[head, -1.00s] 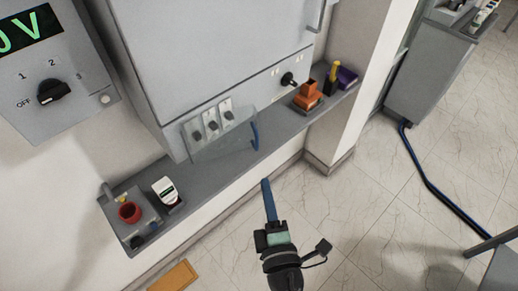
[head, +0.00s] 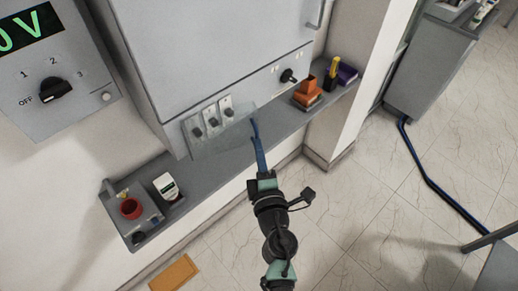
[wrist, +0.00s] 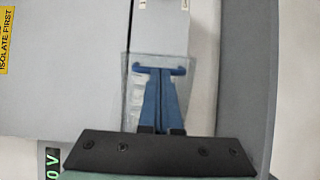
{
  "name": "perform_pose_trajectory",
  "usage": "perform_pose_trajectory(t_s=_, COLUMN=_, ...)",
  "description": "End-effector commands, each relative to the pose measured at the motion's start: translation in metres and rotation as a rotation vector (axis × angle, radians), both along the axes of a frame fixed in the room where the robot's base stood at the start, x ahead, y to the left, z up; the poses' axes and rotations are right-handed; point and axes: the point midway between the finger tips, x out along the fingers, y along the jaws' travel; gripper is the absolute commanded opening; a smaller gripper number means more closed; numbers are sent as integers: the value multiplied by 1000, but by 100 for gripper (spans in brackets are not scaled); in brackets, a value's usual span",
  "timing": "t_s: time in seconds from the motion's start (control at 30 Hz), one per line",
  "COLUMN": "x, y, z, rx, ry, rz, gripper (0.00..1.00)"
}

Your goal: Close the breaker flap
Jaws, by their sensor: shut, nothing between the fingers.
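The breaker flap (head: 225,136) is a clear panel at the lower part of the grey cabinet, beside several small breaker switches (head: 212,121). It stands out from the cabinet front, open. A blue handle bar (head: 254,128) runs along its right edge; this bar also shows in the wrist view (wrist: 160,70). My gripper (head: 258,146) has blue fingers that are shut and empty. Its tips are at or just below the blue bar. In the wrist view, my fingers (wrist: 160,80) reach the bar's middle, with the clear panel around them. I cannot tell whether they touch it.
A grey shelf (head: 215,172) runs below the cabinet. A black knob (head: 288,76) sits on the cabinet.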

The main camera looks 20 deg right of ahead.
Motion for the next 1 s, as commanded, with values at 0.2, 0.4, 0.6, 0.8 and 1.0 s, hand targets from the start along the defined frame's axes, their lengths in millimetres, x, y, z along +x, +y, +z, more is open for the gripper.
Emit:
perform_pose_trajectory(t_s=0.2, x=4, y=-3, z=1, rx=-2, ry=2, rz=22, gripper=0)
perform_pose_trajectory(t_s=0.4, x=26, y=-11, z=3, rx=-1, ry=-1, rz=129, gripper=0)
perform_pose_trajectory(t_s=0.6, x=56, y=-17, z=0, rx=-1, ry=-2, rz=139, gripper=0)
perform_pose_trajectory(t_s=0.8, x=67, y=-19, z=0, rx=0, ry=0, rz=136, gripper=0)
perform_pose_trajectory(t_s=1.0, x=67, y=-19, z=1, rx=-1, ry=-2, rz=136, gripper=0)
